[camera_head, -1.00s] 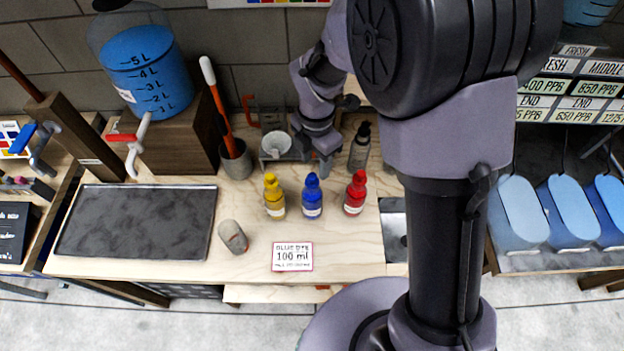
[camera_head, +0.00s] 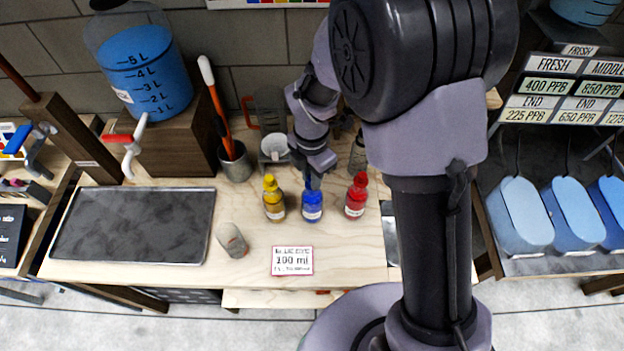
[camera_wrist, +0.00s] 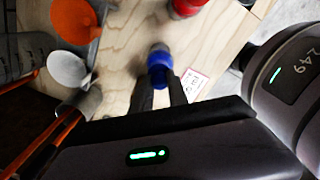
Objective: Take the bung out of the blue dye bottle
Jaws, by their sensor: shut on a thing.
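The blue dye bottle (camera_head: 312,206) stands upright on the wooden bench between the yellow and red bottles. It also shows in the wrist view (camera_wrist: 159,55), just beyond my fingers. My gripper (camera_head: 312,176) reaches down from above to the top of this bottle. In the wrist view my two fingers (camera_wrist: 161,88) are shut on the blue bung (camera_wrist: 160,76). The fingers mostly hide the bung in the head view. I cannot tell whether the bung is still seated in the neck.
The yellow bottle (camera_head: 273,200) and red bottle (camera_head: 356,197) stand close on either side. A card reading 100 ml (camera_head: 292,261) lies in front. A small cup (camera_head: 232,239) and a dark tray (camera_head: 135,226) are at left. A tool pot (camera_head: 236,161) stands behind.

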